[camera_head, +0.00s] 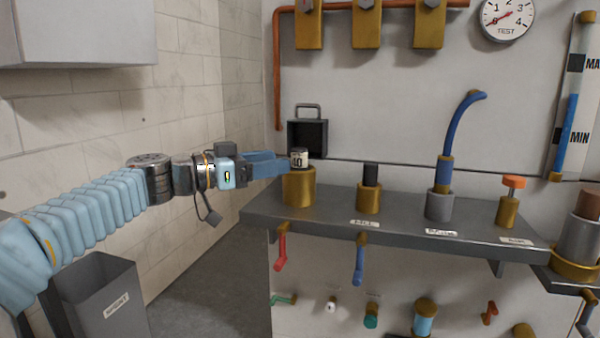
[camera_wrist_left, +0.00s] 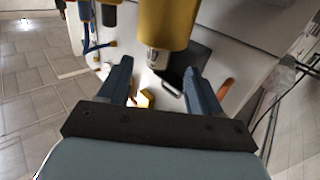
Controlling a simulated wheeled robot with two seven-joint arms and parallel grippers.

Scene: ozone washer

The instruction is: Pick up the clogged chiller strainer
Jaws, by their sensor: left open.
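A small pale cylinder marked "40" with a dark top (camera_head: 299,158), which looks like the strainer, stands upright in a brass socket (camera_head: 298,188) at the left end of the grey shelf. Its clogging cannot be made out. My left gripper (camera_head: 287,164) reaches in from the left at the cylinder's height, its fingers beside it. In the left wrist view the cylinder (camera_wrist_left: 157,59) shows between the two open fingertips, below the large brass socket (camera_wrist_left: 165,22). I cannot tell whether a finger touches it. My right gripper is out of view.
The grey shelf (camera_head: 400,217) also carries a black-topped brass fitting (camera_head: 369,190), a blue hose (camera_head: 450,140) and an orange-handled valve (camera_head: 510,200). A dark open box (camera_head: 307,138) hangs behind the cylinder. A grey bin (camera_head: 105,295) stands at lower left.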

